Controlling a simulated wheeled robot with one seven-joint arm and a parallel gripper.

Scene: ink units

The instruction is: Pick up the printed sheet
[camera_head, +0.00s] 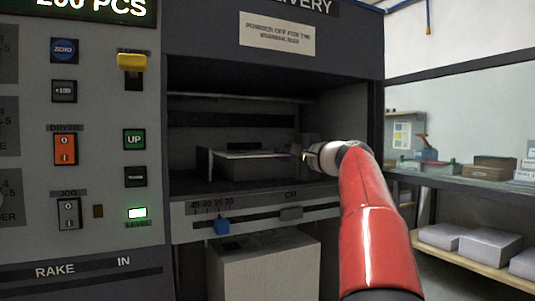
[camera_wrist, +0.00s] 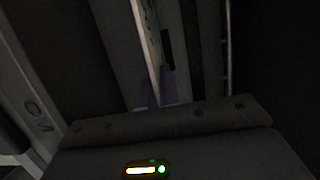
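A pale printed sheet (camera_head: 255,154) lies flat on top of a grey stack or block inside the dark delivery bay in the head view. Its print cannot be made out. My gripper (camera_head: 306,157) is at the right end of the sheet, about level with it, at the end of my red arm. I cannot tell whether it touches the sheet or whether its fingers are apart. The wrist view is dark; a thin pale edge (camera_wrist: 150,45) runs upward ahead of the gripper body and may be the sheet or its stack.
The bay has a scale rail (camera_head: 255,213) with a blue slider (camera_head: 222,226) along its front. A control panel with an orange dryer switch (camera_head: 65,149) stands left. A bench (camera_head: 460,183) with boxes and paper stacks is at right. A pale box (camera_head: 265,270) sits below the bay.

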